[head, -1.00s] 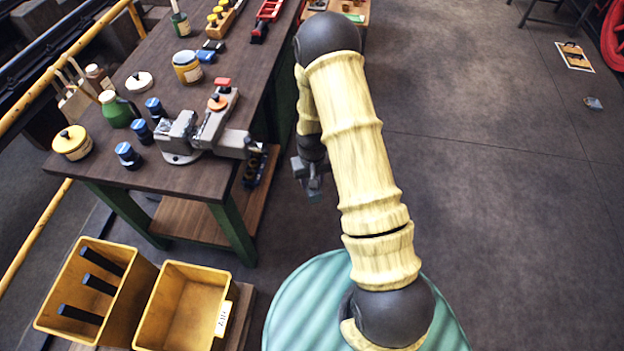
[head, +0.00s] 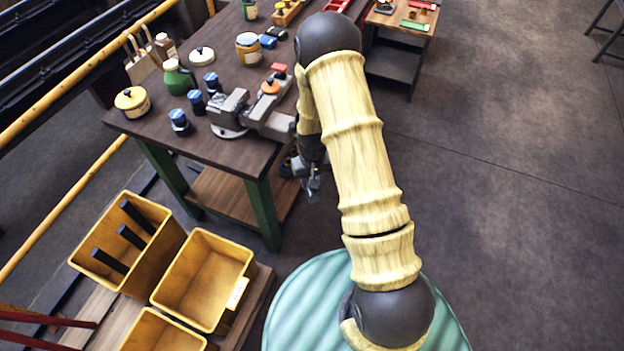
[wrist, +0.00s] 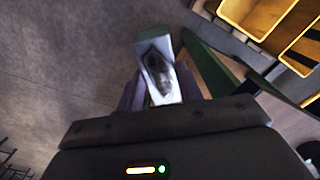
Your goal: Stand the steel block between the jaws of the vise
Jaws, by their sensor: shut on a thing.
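My gripper (head: 312,180) hangs off the bench's right side, lower than the bench top and right of the vise. In the wrist view my gripper (wrist: 163,95) is shut on the steel block (wrist: 157,65), a shiny pale piece standing out beyond the fingers. In the head view the block is too small and dark to tell from the fingers. My arm hides part of the vise's right end.
Several blue-capped jars (head: 180,122), a green bottle (head: 178,77) and a yellow-lidded pot (head: 132,101) stand left of the vise. A small table (head: 402,40) stands behind.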

